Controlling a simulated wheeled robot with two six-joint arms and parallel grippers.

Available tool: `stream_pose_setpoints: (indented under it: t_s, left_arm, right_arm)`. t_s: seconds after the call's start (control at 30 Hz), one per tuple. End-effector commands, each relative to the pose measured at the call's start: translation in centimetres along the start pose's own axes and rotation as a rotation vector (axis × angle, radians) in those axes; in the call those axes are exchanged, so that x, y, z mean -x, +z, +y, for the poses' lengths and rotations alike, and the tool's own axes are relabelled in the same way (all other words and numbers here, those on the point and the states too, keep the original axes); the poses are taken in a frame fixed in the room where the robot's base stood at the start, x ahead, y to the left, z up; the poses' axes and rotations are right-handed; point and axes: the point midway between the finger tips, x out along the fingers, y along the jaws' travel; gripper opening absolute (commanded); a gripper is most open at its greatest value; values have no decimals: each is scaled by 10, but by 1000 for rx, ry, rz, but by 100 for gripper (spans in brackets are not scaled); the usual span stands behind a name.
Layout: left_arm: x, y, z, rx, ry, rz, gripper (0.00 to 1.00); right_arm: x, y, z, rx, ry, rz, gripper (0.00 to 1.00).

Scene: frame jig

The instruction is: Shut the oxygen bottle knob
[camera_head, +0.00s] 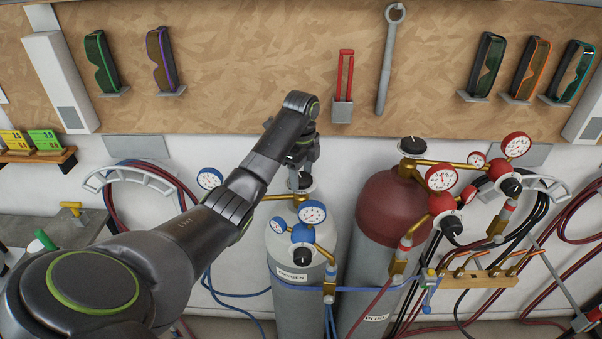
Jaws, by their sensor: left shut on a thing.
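The oxygen bottle (296,305) is a grey cylinder with a readable OXYGEN label, standing against the wall at lower centre. Its knob (301,182) is dark on top with a pale collar, above the brass fitting. My left arm reaches in from the left, and my left gripper (302,166) points down at the knob from above. It is shut on the knob, its fingers partly hiding it. The blue regulator (302,233) with white gauges sits just below. My right gripper is not in view.
A dark red fuel bottle (392,208) with its own black knob (412,146) and red gauges stands close on the right. Hoses hang on both sides. A wrench (385,70) and safety glasses hang on the board above.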

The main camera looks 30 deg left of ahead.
Motion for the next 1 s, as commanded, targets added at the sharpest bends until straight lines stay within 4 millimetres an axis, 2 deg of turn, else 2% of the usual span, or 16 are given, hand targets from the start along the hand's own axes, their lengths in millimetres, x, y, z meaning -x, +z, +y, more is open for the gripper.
stream_pose_setpoints:
  t_s: [0.4,1.0]
  left_arm:
    - [0,-1,0,-263,-3,3,33]
    - [-1,-1,0,-332,-1,3,33]
  right_arm:
    - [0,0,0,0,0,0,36]
    - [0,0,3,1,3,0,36]
